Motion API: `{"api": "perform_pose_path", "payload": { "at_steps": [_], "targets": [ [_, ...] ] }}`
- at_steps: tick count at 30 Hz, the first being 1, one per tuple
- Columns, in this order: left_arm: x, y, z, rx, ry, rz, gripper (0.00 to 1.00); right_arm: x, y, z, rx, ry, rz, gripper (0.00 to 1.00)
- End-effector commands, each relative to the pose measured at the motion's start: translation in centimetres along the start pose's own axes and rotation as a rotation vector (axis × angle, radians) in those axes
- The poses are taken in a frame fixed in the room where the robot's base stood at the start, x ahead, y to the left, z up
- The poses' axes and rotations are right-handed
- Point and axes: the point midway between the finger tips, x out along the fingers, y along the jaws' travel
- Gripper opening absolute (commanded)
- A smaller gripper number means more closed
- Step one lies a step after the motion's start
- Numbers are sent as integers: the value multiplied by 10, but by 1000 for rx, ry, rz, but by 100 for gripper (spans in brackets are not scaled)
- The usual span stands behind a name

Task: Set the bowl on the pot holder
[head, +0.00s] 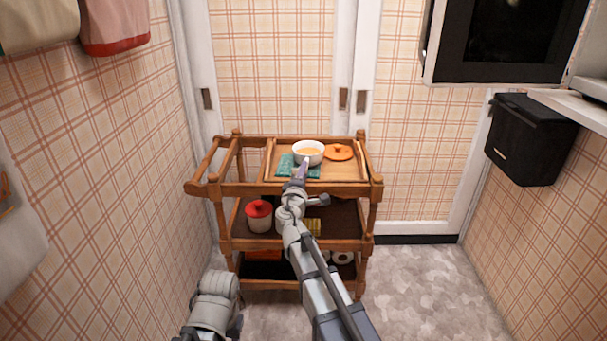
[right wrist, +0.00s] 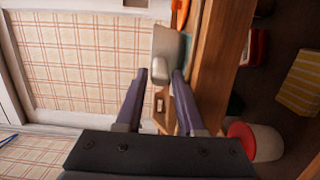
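My right gripper (head: 304,168) reaches in at the bowl's near side. In the right wrist view my right gripper (right wrist: 160,76) has its two fingers wide apart, with the greyish bowl (right wrist: 168,60) just ahead of and between the tips, and a gap at the left finger. My left arm shows at the lower left, but its gripper is out of view.
An orange lidded dish (head: 339,152) sits right of the bowl. The wooden cart (head: 230,188) has a raised rail around the top. A red-lidded jar (head: 259,216) and other items fill the lower shelves. A black bin (head: 531,140) hangs on the right wall.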

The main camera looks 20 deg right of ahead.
Motion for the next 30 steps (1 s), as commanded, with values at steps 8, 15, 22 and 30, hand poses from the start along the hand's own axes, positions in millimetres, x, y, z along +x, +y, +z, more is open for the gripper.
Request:
{"api": "perform_pose_path", "payload": {
  "at_steps": [8,15,22,30],
  "targets": [
    [-3,0,0,1,0,0,48,-6,3,0,0,1,0,40],
    [-2,0,0,1,0,0,48,-54,3,1,0,3,0,40],
    [-2,0,0,1,0,0,48,-96,3,2,0,2,0,40],
    [-2,0,0,1,0,0,48,-119,3,0,0,0,0,40]
  ]
}}
